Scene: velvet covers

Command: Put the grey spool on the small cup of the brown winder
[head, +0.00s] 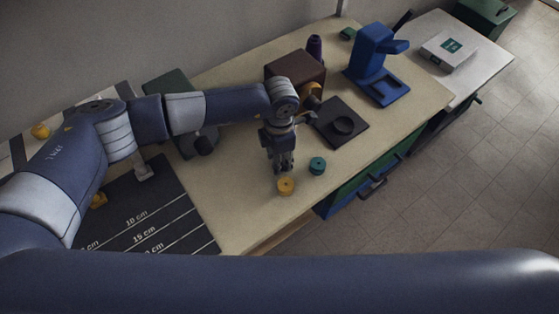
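The brown winder (292,68) stands at the back middle of the table. Its dark base plate (325,114) reaches forward and carries a round black cup (343,125). My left gripper (284,170) points down in front of the winder, just behind and above a yellow spool (286,187). Its fingers look close together; I cannot make out their gap or anything between them. I cannot pick out a grey spool in this view. My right gripper is out of view; a link of mine crosses the bottom.
A teal spool (317,165) stands right of the yellow one near the front edge. A blue winder (376,60) stands at right, and a purple cone (314,48) behind the brown winder. A dark green machine (166,88) and a black measuring mat (150,222) are at left.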

